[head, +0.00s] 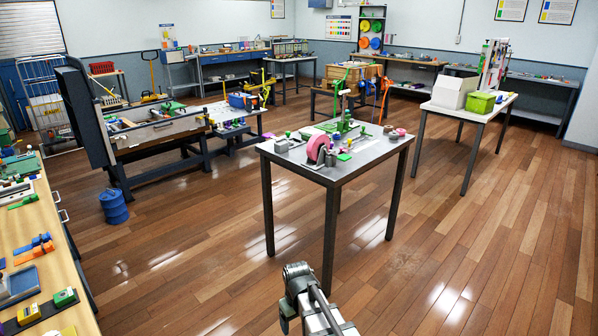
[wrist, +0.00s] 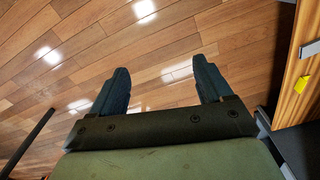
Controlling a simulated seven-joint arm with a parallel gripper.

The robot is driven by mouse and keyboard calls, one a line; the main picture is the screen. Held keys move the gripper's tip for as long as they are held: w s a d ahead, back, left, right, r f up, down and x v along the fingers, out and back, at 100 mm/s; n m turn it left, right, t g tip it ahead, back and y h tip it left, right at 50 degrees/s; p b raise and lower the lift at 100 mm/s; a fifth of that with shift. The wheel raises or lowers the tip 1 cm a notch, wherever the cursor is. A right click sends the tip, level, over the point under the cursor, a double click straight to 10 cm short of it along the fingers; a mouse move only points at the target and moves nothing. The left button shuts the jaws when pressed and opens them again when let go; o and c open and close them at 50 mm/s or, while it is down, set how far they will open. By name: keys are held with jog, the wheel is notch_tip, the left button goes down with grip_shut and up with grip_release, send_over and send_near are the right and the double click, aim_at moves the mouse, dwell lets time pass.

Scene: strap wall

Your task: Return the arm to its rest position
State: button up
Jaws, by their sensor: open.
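My gripper (wrist: 160,88) shows in the wrist view with its two dark fingers spread wide apart. Nothing is between them, only the brown wooden floor (wrist: 130,50) beyond. In the head view, part of my grey arm (head: 312,300) rises from the bottom edge over the floor, in front of the small grey table. The fingers cannot be made out in the head view. My gripper is touching nothing that I can see.
A grey-topped table (head: 290,155) with tools and a pink reel stands ahead. A wooden bench (head: 55,240) runs along the left; a bench edge (wrist: 292,85) also shows at right in the wrist view. A blue drum (head: 114,206) stands on the floor. Open floor lies between.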

jog(key=s+d+f+m, duration=0.3)
jog(key=d, duration=0.6)
jog(key=s+d+f+m, duration=0.3)
jog(key=d+f, duration=0.1)
jog(key=d, duration=0.5)
jog(key=s+f+g, duration=0.3)
jog(key=s+f, duration=0.7)
jog(key=s, duration=0.5)
jog(key=s+f+g, duration=0.3)
jog(key=s+f, duration=0.7)
jog(key=s, duration=0.5)
jog(key=shift+a+g, duration=0.15)
jog(key=shift+g, duration=0.25)
jog(key=shift+w, duration=0.1)
